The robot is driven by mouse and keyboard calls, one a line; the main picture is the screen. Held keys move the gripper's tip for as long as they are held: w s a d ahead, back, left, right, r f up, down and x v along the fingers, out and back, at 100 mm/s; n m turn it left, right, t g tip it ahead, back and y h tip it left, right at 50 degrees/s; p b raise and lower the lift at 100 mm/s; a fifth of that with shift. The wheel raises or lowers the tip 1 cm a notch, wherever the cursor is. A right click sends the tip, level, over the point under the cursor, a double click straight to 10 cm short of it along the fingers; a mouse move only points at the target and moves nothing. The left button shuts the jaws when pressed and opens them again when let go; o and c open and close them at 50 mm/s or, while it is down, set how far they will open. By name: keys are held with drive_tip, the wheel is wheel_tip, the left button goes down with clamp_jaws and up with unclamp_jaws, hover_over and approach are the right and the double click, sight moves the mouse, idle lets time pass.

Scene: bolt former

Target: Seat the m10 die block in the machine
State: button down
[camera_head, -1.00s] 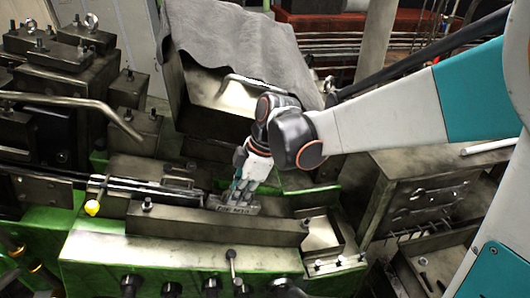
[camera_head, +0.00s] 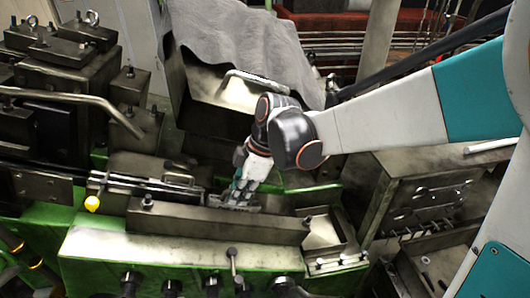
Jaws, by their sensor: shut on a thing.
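The m10 die block (camera_head: 242,207) is a small grey metal block in the machine's channel, just behind the long front rail (camera_head: 218,225). My gripper (camera_head: 241,193) points down at it, with its teal-tipped fingers shut on it. The block's lower part is hidden behind the rail, so I cannot tell whether it touches the channel floor. The machine (camera_head: 180,252) is green with worn dark metal parts.
An open metal tray (camera_head: 322,234) is to the right. A grey cloth (camera_head: 240,42) covers a housing behind my gripper. A tool cabinet (camera_head: 425,195) stands further right.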

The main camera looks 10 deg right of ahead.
drive_tip(key=shift+b+x, duration=0.9)
drive_tip(key=shift+x, duration=0.05)
idle(0.5)
drive_tip(key=c, duration=1.1)
unclamp_jaws()
drive_tip(key=shift+s+r, duration=0.1)
drive_tip(key=shift+s, duration=0.05)
drive_tip(key=shift+r, duration=0.1)
drive_tip(key=shift+p+v, duration=2.15)
drive_tip(key=shift+v, duration=1.3)
drive_tip(key=shift+s, duration=0.1)
